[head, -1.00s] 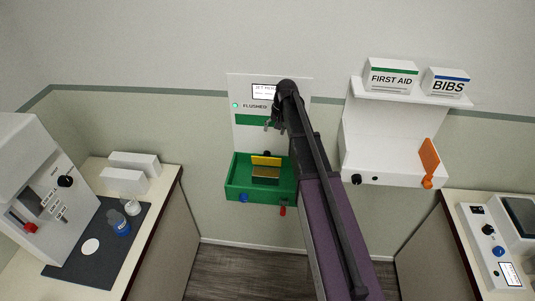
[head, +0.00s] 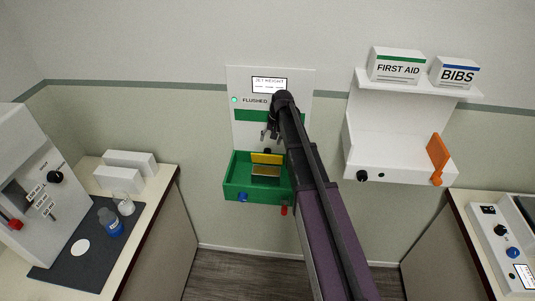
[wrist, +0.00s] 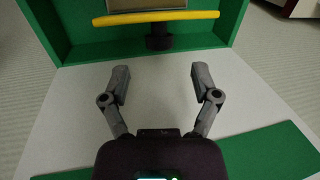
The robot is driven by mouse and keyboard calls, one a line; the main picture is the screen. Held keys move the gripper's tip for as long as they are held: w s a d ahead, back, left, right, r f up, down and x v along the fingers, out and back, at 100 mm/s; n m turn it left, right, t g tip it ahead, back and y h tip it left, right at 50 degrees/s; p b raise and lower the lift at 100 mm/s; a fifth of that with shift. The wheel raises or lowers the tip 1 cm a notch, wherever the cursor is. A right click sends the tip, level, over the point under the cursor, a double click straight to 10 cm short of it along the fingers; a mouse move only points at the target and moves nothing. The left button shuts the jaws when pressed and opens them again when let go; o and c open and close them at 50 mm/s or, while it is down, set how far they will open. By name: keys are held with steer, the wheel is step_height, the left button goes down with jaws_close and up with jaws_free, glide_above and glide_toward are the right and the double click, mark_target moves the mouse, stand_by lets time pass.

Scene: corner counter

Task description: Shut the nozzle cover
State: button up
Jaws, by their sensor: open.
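A white wall panel (head: 246,132) marked FLUSHED carries an open-topped green box (head: 231,196) at its foot. Inside the box is a yellow-edged flap (head: 267,158) with a brownish-gold face (head: 265,171); it looks like the nozzle cover, but I cannot be sure. In the wrist view the yellow edge (wrist: 150,17) runs across the top, with a dark post (wrist: 159,40) beside it. My gripper (head: 269,134) is just above the box, in front of the panel. In the wrist view my gripper (wrist: 159,78) has its fingers wide apart, with nothing between them.
Blue (head: 243,197) and red (head: 284,210) knobs hang under the box. At right, a white wall unit (head: 385,150) has an orange flap (head: 438,152) and boxes on top. Counters stand on both sides; a bottle (head: 110,222) is on the left one. The floor between is clear.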

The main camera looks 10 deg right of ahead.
mark_target(267, 149)
steer(key=shift+b+x, duration=2.35)
steer(key=shift+x, duration=0.35)
jaws_close()
steer(key=shift+a, duration=0.1)
